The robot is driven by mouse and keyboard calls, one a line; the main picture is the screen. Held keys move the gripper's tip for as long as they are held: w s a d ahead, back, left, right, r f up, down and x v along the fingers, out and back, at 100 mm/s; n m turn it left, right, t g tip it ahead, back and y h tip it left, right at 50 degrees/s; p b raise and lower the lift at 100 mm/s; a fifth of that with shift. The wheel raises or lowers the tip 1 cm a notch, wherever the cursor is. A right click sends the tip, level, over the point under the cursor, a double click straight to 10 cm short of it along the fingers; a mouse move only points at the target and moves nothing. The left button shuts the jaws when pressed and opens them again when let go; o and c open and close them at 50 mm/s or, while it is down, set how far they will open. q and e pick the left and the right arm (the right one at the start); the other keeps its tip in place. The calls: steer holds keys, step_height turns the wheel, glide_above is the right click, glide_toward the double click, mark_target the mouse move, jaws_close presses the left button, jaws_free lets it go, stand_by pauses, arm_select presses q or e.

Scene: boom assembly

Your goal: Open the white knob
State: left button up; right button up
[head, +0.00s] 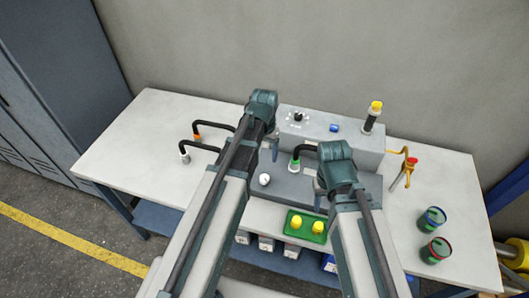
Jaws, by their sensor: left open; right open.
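A small round white knob (264,179) sits on the grey front part of the bench unit (290,187), just right of my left arm. My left gripper (274,149) is open, above and slightly right of the knob and apart from it in the picture. My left arm hides part of the unit to the left of the knob. My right gripper (320,187) is open and empty, to the right of the knob, partly hidden by its own wrist.
A raised grey box (350,142) behind carries a black knob (298,117), a blue button (334,128) and a yellow-topped post (372,116). Black hoses (208,126) stand left. A green tray (307,232) holds yellow pieces. Two cups (432,219) stand right. The table's left end is clear.

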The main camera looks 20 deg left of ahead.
mark_target(264, 178)
arm_select(q)
step_height(264, 178, down, 14)
steer(key=m+b, duration=0.1)
steer(key=b, duration=0.3)
steer(key=m+b, duration=0.1)
steer(key=b, duration=0.4)
steer(key=m+b, duration=0.1)
steer(key=b, duration=0.3)
steer(key=shift+s+r+m, duration=0.1)
steer(key=shift+r+m, duration=0.15)
steer(key=shift+m, duration=0.05)
arm_select(e)
step_height(264, 178, down, 14)
steer(key=shift+r, duration=0.2)
arm_select(q)
steer(key=shift+c, duration=0.4)
arm_select(e)
steer(key=shift+r, duration=0.1)
arm_select(q)
jaws_close()
